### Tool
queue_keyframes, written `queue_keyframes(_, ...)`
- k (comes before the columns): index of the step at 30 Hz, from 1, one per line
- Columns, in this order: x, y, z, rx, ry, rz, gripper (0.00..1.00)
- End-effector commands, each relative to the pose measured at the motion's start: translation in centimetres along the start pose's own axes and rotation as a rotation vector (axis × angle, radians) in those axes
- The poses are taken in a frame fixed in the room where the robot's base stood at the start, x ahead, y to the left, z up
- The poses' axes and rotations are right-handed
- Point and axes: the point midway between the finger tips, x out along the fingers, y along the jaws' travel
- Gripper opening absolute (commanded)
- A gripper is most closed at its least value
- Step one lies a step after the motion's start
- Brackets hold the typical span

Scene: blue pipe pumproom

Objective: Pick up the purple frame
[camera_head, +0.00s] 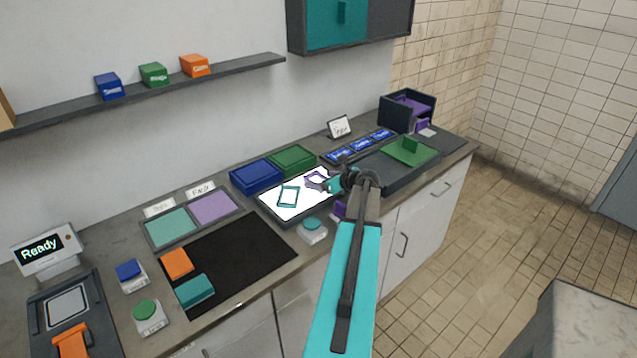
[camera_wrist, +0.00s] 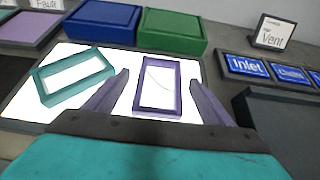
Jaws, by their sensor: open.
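The purple frame (camera_wrist: 140,88) is a thin rectangular frame with an open middle. It lies flat on a glowing white light panel (camera_wrist: 75,52), and in the head view the purple frame (camera_head: 308,180) is partly hidden by my gripper (camera_head: 329,185). In the wrist view, my gripper (camera_wrist: 160,92) is open and its two purple-grey fingers sit on either side of the purple frame, with nothing clearly held. A teal frame (camera_wrist: 40,80) lies tilted on the same panel to the left, and it also shows in the head view (camera_head: 280,199).
A blue box (camera_head: 256,177) and a green box (camera_head: 293,160) stand just behind the panel. Labelled blue blocks (camera_wrist: 245,67) and a dark tray (camera_head: 375,177) lie to the right. A black mat (camera_head: 245,262) with orange and teal blocks lies to the left.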

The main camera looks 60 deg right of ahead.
Motion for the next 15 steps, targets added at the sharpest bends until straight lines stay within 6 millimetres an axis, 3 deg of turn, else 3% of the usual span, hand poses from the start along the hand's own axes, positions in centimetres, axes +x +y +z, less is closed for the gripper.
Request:
queue_keyframes(4, 0.01, 0.02, 0.02, 0.0, 0.0, 0.0, 0.77)
queue_keyframes(12, 0.02, 0.05, 0.03, 0.0, 0.0, 0.001, 0.33)
queue_keyframes(15, 0.02, 0.05, 0.05, 0.0, 0.0, 0.001, 0.27)
